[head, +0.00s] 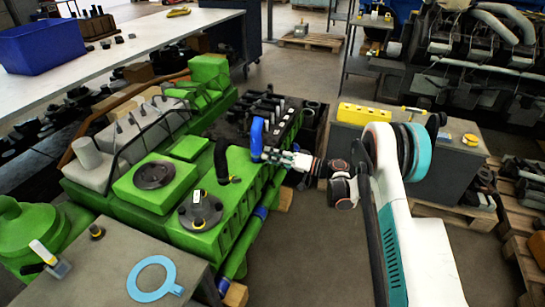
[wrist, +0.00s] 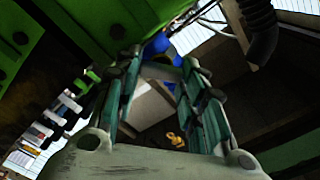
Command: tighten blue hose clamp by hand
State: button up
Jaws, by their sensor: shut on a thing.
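A blue hose (head: 257,136) stands up from the side of the green engine (head: 225,205) in the head view. My gripper (head: 269,154) reaches in from the right to the lower end of this hose. In the wrist view, blue parts (wrist: 157,46) show between and just beyond the fingertips of my gripper (wrist: 157,68). The fingers are closed onto the blue hose clamp at the hose. The clamp is mostly hidden by the fingers, and its screw cannot be made out.
A black hose (head: 221,160) rises from the engine left of the blue one. A grey bench (head: 110,270) with a light-blue ring (head: 153,279) is at front left. A grey cabinet (head: 400,160) with a yellow block (head: 363,116) stands behind my arm. Floor between engine and pallets is clear.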

jog(key=shift+m, duration=0.3)
jog(key=shift+f+m, duration=0.15)
jog(key=shift+m, duration=3.35)
jog(key=o, duration=1.1)
jog(key=shift+c, duration=0.2)
jog(key=shift+d, duration=0.1)
jog(key=v, duration=1.2)
